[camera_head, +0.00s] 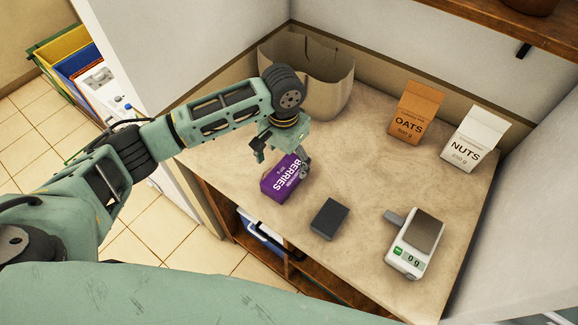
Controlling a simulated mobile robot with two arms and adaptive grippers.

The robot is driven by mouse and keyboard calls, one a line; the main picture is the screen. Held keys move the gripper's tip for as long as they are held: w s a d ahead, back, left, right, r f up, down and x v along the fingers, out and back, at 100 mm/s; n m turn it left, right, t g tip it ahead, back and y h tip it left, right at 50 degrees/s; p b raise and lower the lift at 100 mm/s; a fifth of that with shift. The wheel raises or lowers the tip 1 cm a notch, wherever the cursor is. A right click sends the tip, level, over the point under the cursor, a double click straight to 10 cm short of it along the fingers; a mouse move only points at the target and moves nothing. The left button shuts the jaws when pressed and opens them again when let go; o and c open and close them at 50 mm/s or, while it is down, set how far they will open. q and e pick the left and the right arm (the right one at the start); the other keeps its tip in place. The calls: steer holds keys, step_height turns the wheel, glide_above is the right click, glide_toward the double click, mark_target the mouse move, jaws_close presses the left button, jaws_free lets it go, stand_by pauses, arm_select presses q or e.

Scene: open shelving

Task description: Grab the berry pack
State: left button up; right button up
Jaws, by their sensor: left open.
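The berry pack (279,181) is a purple box labelled BERRIES. It lies on the beige countertop near its front left edge. My left gripper (281,164) is above the pack and open. One finger is at the pack's upper left, and the other reaches down at its right end. I cannot tell whether the fingers touch the pack. The gripper hides part of the pack's far side. My right gripper is not in view.
A tan bag (318,84) stands behind my left gripper. An orange OATS carton (413,112) and a white NUTS carton (471,139) stand at the back right. A dark grey block (329,218) and a scale (416,244) are to the right. The counter's middle (370,175) is clear.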

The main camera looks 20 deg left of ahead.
mark_target(286, 172)
arm_select(q)
steer(key=f+p, duration=0.1)
steer(key=f, duration=0.2)
steer(key=shift+s+d+f+p, duration=0.1)
steer(key=shift+s+f+p, duration=0.1)
steer(key=shift+f+p, duration=0.2)
steer(key=shift+w+f, duration=0.2)
steer(key=shift+f, duration=1.25)
steer(key=c, duration=1.4)
steer(key=shift+r, duration=0.1)
steer(key=shift+c, duration=0.5)
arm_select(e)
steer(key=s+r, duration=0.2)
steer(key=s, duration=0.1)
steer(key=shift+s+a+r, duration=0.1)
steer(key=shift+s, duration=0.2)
arm_select(q)
steer(key=shift+w+r, duration=0.1)
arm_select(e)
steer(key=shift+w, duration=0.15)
